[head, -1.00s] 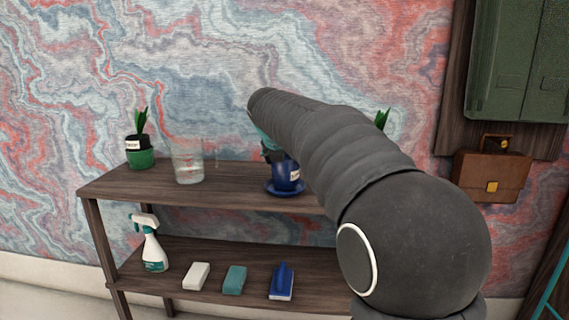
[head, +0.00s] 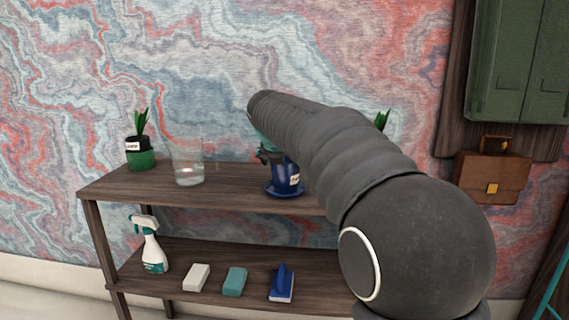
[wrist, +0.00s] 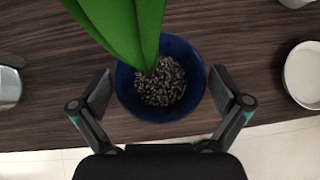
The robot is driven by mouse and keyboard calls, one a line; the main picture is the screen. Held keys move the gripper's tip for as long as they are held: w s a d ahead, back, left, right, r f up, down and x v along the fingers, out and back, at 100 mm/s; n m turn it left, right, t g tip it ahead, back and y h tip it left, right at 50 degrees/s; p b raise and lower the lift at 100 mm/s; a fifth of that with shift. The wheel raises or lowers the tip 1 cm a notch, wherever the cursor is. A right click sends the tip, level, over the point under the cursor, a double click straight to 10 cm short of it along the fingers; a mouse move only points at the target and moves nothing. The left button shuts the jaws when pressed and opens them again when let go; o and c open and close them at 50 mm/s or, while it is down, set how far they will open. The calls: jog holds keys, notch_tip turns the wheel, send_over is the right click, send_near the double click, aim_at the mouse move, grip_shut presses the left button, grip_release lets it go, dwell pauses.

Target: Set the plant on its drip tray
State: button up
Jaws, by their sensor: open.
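The blue plant pot (head: 287,178) with a pale label stands upright in the blue drip tray (head: 271,191) on the upper shelf, as far as the head view shows. In the wrist view the pot (wrist: 128,96) shows from above, with dark gravel and broad green leaves; the tray cannot be made out there. My gripper (wrist: 161,90) is open, one finger on each side of the pot, with narrow gaps visible. In the head view my arm hides most of my gripper and the plant's leaves; a finger (head: 264,156) shows left of the pot.
A glass (head: 188,165) and a green-potted plant (head: 140,157) stand to the left on the upper shelf (head: 228,190). Leaves of another plant (head: 383,120) show behind my arm. A white round vessel (wrist: 305,75) is to the right. A spray bottle (head: 151,250) and cleaning items are below.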

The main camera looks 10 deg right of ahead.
jog(key=v, duration=1.1)
jog(key=shift+s+r+p, duration=0.25)
jog(key=shift+p, duration=0.05)
jog(key=shift+a, duration=0.1)
jog(key=s+d+f+m+g+y, duration=0.1)
jog(key=s+f+m, duration=1.1)
jog(key=s+m, duration=0.3)
jog(key=s+d+f+m+g+y, duration=0.1)
jog(key=s+d+f+m+y, duration=0.1)
jog(key=s+f+m, duration=1.1)
jog(key=s+m, duration=0.3)
jog(key=s, duration=0.1)
jog(key=shift+s+g+y, duration=0.3)
jog(key=shift+s, duration=0.05)
jog(key=shift+w+d+r, duration=0.1)
